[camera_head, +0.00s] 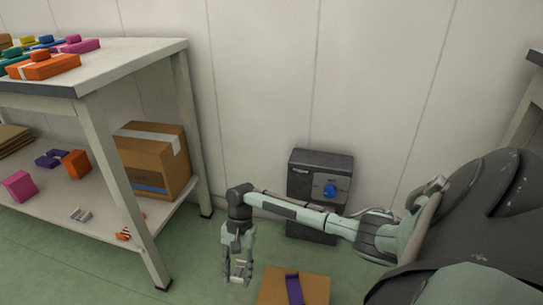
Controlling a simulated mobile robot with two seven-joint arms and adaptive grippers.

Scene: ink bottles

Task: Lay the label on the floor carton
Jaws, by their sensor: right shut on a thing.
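The floor carton (266,295) is a brown box at the bottom edge, partly cut off, with a purple strip (294,288) running across its top. My right gripper (239,272) points down just left of the floor carton, apart from it in the picture. It is shut on a small pale thing that looks like the label; the fingers hide most of it, so its shape is unclear. My left gripper is out of view.
A shelf table (130,57) stands at left with colored boxes on top. Its lower shelf holds a larger taped carton (150,165), a pink box (20,186) and an orange box (76,163). A dark grey cabinet with a blue knob (330,190) stands against the wall. Green floor shows between.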

